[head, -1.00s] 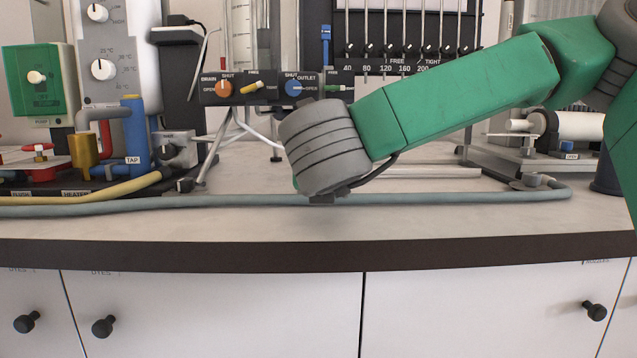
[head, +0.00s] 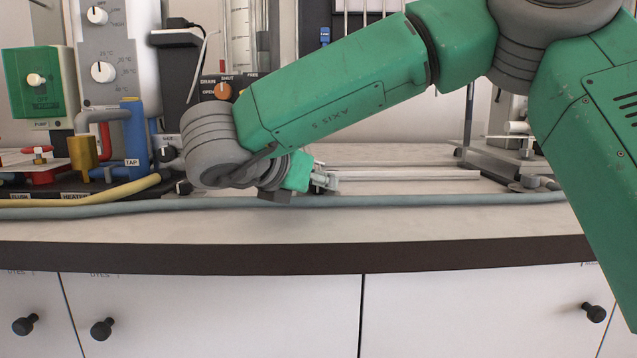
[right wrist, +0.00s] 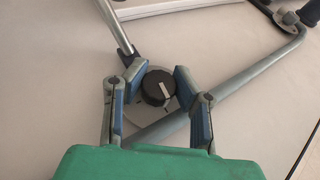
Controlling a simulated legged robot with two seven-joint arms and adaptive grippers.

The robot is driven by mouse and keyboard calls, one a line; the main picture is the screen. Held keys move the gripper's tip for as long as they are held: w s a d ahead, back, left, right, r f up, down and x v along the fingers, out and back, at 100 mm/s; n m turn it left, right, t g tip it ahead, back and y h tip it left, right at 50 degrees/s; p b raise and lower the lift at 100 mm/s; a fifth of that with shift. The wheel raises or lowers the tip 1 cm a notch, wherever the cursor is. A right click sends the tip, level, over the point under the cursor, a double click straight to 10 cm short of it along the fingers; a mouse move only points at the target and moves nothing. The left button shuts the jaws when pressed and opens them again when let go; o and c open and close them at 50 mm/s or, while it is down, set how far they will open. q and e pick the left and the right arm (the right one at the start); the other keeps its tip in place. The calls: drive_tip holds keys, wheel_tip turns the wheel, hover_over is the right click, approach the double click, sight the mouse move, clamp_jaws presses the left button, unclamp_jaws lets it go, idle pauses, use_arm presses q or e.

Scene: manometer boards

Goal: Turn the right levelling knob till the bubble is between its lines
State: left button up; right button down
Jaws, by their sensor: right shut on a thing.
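The black levelling knob (right wrist: 158,88), with a pale pointer line on its top, sits on a light round base in the right wrist view. My right gripper (right wrist: 160,76) has a blue-padded finger on each side of the knob and is shut on it. In the head view, my right gripper (head: 324,179) is low over the bench beside the metal rails, and I cannot make out the knob there. The bubble and its lines do not show in either view. My left gripper is not in view.
A grey-blue hose (head: 420,201) runs along the bench front and passes close to the knob in the right wrist view (right wrist: 225,93). A metal rod (right wrist: 117,28) reaches toward the knob. At left stand a blue tap (head: 135,140) and a brass cylinder (head: 83,152).

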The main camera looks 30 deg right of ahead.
idle(0.4)
drive_tip(key=c, duration=1.2)
unclamp_jaws()
drive_tip(key=shift+a, duration=0.1)
drive_tip(key=v, duration=1.2)
drive_tip(key=shift+w+a, duration=0.1)
